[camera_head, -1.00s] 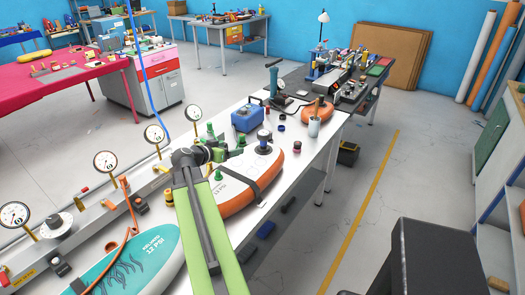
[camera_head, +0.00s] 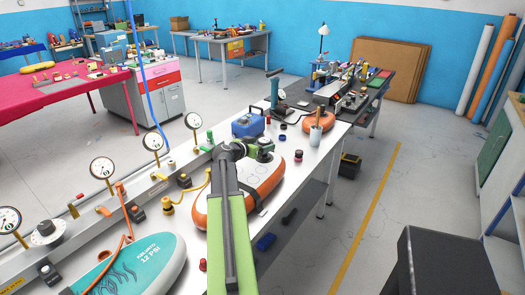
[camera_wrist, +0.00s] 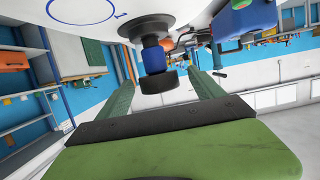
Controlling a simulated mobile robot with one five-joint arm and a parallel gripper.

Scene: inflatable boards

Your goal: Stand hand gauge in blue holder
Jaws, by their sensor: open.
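A black upright piece with a blue band (camera_wrist: 154,60), which looks like the hand gauge, stands on the pale face of an orange-edged inflatable board (camera_head: 262,186). My gripper (camera_head: 258,148) is over this board. In the wrist view my gripper (camera_wrist: 160,84) is open, its two green fingers on either side of the piece, with nothing visibly clamped. In the head view my gripper mostly hides the piece. A small blue ring-like item (camera_head: 283,136) lies on the bench beyond the board; I cannot tell whether it is the blue holder.
A blue box (camera_head: 248,124) stands just behind my gripper. Dial gauges (camera_head: 102,168) line the left rail. A teal board (camera_head: 140,262) lies in front.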

